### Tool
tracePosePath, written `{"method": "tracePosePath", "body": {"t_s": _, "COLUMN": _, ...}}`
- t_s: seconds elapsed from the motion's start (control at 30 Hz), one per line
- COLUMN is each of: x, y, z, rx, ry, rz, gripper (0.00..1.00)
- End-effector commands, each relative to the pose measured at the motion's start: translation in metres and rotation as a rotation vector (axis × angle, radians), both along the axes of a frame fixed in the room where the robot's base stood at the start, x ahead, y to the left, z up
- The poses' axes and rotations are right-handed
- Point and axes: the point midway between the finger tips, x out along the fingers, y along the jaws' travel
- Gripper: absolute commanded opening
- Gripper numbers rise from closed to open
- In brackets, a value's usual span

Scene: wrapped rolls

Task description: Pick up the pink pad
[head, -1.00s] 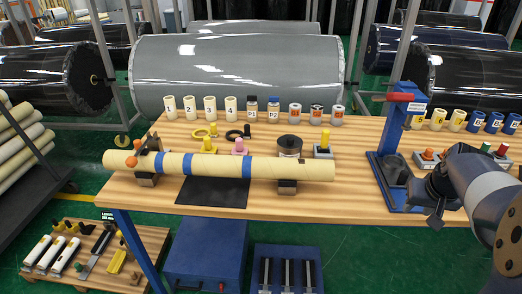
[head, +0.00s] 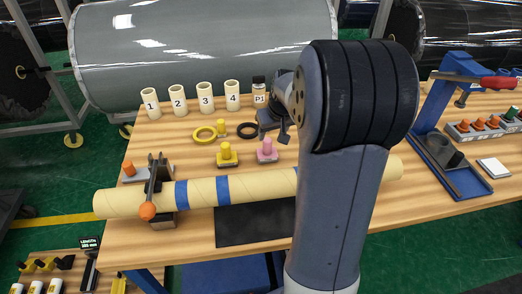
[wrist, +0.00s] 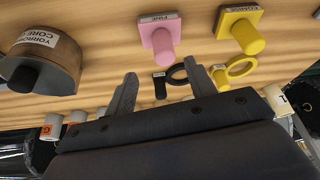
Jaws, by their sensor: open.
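The pink pad (head: 267,150) is a square pink base with a round pink knob, standing on the wooden table behind the long cream tube. It also shows in the wrist view (wrist: 160,38), just beyond my fingertips, with a small label on its base edge. My gripper (head: 274,138) is above the table close behind the pink pad. In the wrist view my gripper (wrist: 160,88) has its two fingers spread apart with nothing held between them. The pad is apart from the fingers. My arm hides the table to the right of the pad in the head view.
A yellow pad (head: 227,155) stands just left of the pink pad. A yellow ring (head: 204,135) and a black ring (head: 247,130) lie behind. Numbered cups (head: 205,97) line the back. The cream tube (head: 255,186) lies in front. A dark core (wrist: 40,60) stands nearby.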

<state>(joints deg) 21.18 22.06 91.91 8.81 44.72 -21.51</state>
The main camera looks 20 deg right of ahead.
Motion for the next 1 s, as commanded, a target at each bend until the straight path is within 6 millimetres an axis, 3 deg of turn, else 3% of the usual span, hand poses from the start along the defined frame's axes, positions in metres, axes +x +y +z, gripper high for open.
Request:
{"method": "tracePosePath", "body": {"t_s": 0.6, "x": 0.02, "y": -0.002, "z": -0.065, "rx": 0.001, "ry": 0.002, "rz": -0.001, "gripper": 0.52}}
{"method": "tracePosePath", "body": {"t_s": 0.97, "x": 0.024, "y": -0.002, "z": -0.072, "rx": 0.0, "ry": -0.001, "rz": 0.0, "gripper": 0.52}}
{"method": "tracePosePath", "body": {"t_s": 1.0, "x": 0.024, "y": -0.002, "z": -0.072, "rx": 0.0, "ry": -0.001, "rz": 0.0, "gripper": 0.49}}
